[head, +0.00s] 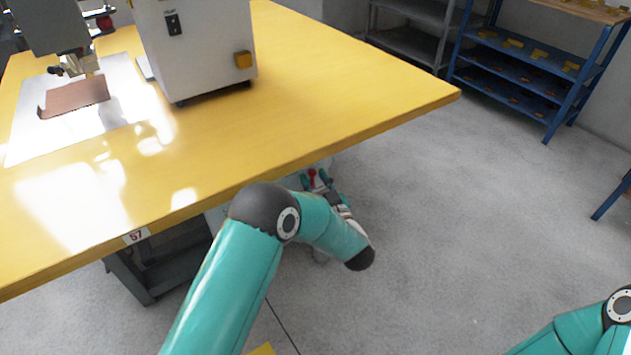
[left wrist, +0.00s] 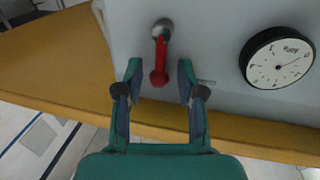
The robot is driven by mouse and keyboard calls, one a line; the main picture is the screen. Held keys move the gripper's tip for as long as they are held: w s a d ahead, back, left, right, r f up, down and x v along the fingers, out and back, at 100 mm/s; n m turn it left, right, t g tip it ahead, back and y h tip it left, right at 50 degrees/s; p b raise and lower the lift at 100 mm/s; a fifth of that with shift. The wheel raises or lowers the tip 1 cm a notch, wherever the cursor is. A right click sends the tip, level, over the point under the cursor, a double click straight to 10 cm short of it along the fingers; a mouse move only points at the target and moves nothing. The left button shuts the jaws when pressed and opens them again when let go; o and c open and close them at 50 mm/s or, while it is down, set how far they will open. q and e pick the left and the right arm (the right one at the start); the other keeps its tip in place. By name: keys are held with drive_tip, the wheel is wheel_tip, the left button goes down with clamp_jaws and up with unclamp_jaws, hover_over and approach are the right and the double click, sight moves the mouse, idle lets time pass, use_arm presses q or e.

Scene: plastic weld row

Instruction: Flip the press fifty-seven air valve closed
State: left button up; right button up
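The air valve has a red lever (left wrist: 160,62) on a round silver pivot (left wrist: 162,29), mounted on a pale panel (left wrist: 215,25). In the left wrist view the lever runs from the pivot straight toward my gripper. A bit of red also shows in the head view (head: 312,177), below the table edge. My left gripper (left wrist: 160,74) is open, one finger on each side of the lever's free end, with visible gaps. In the head view my left gripper (head: 317,180) is partly hidden by my arm. My right gripper is out of view; only part of that arm shows.
A round black-rimmed gauge (left wrist: 277,58) sits right of the valve. The yellow table (head: 340,75) carries a white machine (head: 198,50); its front edge has a "57" tag (head: 136,236). Blue shelving (head: 530,60) stands far back. The floor to the right is clear.

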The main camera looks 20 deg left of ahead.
use_arm(q)
drive_tip(key=v, duration=1.2)
drive_tip(key=shift+f, duration=0.15)
wheel_tip(320, 180, down, 15)
drive_tip(key=s+a+m+g+h, duration=0.2)
drive_tip(key=a+m+g+h, duration=0.15)
drive_tip(key=h, duration=0.55)
drive_tip(key=s+d+f+m+g+h, duration=0.1)
drive_tip(key=s+f+g+h, duration=0.35)
drive_tip(key=s, duration=0.75)
drive_tip(key=s+d+f+m+g+h, duration=0.25)
drive_tip(key=s+f+g, duration=0.25)
drive_tip(key=s, duration=0.7)
wheel_tip(320, 180, up, 26)
drive_tip(key=p, duration=2.6)
drive_tip(key=shift+a+n, duration=0.25)
drive_tip(key=shift+n, duration=0.05)
